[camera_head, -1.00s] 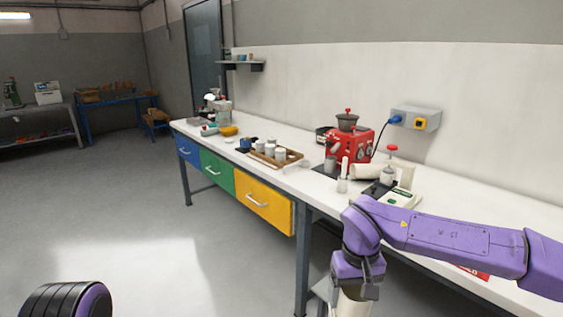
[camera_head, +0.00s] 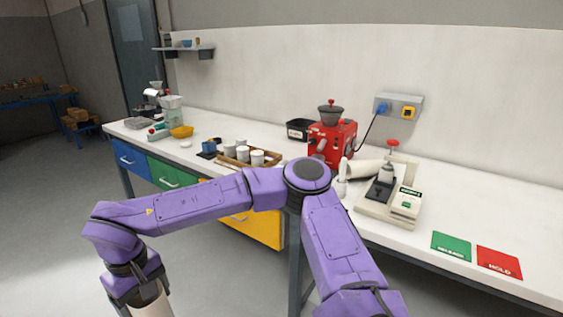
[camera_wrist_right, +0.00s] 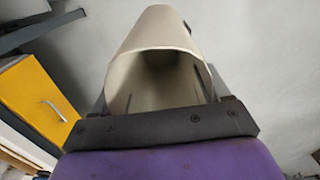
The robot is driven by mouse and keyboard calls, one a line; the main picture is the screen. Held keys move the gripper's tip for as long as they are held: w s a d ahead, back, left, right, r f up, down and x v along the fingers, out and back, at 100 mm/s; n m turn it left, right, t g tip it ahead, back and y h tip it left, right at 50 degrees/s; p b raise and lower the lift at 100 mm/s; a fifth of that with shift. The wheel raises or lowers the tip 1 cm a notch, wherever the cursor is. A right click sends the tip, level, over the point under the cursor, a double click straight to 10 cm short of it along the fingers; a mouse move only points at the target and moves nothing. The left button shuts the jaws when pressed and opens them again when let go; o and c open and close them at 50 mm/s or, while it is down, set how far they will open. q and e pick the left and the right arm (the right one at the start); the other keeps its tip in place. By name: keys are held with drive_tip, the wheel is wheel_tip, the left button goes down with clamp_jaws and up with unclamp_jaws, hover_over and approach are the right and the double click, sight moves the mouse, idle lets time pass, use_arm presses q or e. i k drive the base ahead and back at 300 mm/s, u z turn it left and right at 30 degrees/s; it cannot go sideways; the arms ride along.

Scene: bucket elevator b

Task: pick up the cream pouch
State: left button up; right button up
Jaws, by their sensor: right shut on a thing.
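My right gripper (camera_head: 140,286) hangs at the lower left of the head view, in front of the bench and over the floor. It is shut on the cream pouch (camera_head: 152,305), which shows only in part at the bottom edge. In the right wrist view the cream pouch (camera_wrist_right: 152,40) looks like a hollow, tapered sleeve with its open mouth towards the camera, just beyond the dark gripper body (camera_wrist_right: 160,127). The fingertips are mostly hidden. My left gripper is not in view.
The white bench (camera_head: 500,225) carries a red machine (camera_head: 330,140), a sealer-like device (camera_head: 405,205), a brown tray (camera_head: 240,163) with several pots, and green (camera_head: 452,246) and red (camera_head: 499,262) cards. A yellow drawer (camera_head: 262,228) faces my arm. Open floor lies left.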

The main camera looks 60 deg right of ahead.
sight(368, 168)
drive_tip(key=z, duration=0.05)
drive_tip(key=i, duration=0.95)
drive_tip(key=z, duration=1.05)
drive_tip(key=i, duration=0.75)
drive_tip(key=z, duration=1)
